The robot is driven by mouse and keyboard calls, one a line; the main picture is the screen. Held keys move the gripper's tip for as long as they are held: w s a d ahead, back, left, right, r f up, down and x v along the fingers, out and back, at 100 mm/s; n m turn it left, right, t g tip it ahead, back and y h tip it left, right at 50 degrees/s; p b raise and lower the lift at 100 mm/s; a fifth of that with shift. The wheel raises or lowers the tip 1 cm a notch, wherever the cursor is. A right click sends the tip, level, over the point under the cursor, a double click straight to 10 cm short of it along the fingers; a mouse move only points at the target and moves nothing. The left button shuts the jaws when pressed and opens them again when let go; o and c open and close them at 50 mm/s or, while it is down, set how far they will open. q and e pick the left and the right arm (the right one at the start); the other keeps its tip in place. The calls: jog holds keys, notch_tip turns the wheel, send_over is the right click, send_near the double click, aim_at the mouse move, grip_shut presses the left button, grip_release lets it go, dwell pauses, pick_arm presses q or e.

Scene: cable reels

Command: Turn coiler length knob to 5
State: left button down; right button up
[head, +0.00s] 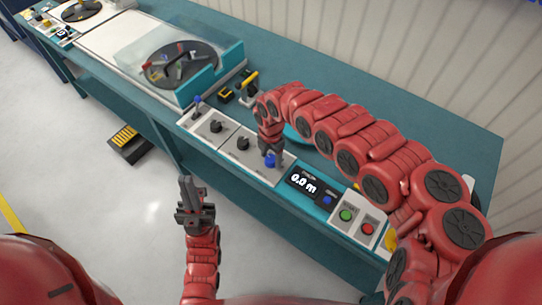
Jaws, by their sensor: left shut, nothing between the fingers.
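A light control panel (230,139) on the teal bench holds two black knobs, one further left (215,127) and one nearer the middle (243,143), and a blue knob (270,160) beside the display. The labels are too small to read, so I cannot tell which is the length knob. The display (303,184) reads 0.0 m. My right gripper (271,149) reaches down over the blue knob; whether its fingers touch or grip it is unclear. My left gripper (187,187) is shut and empty, pointing up in front of the bench, apart from the panel.
A green button (346,215) and a red button (367,228) sit right of the display, near a small blue button (327,200). A covered reel (181,64) stands at the back left. A black and yellow step (127,142) lies on the floor. My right arm spans the bench's right side.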

jog(key=shift+o, duration=0.6)
notch_tip(320, 180, up, 9)
jog(key=shift+w+d+f+b, duration=0.1)
jog(key=shift+f+b, duration=0.05)
jog(key=shift+b, duration=0.15)
notch_tip(320, 180, up, 8)
jog(key=f+p, duration=0.1)
jog(key=p, duration=0.4)
send_over(271, 158)
jog(key=shift+r+p, duration=0.65)
jog(key=shift+r, duration=0.25)
jog(key=shift+f, duration=0.1)
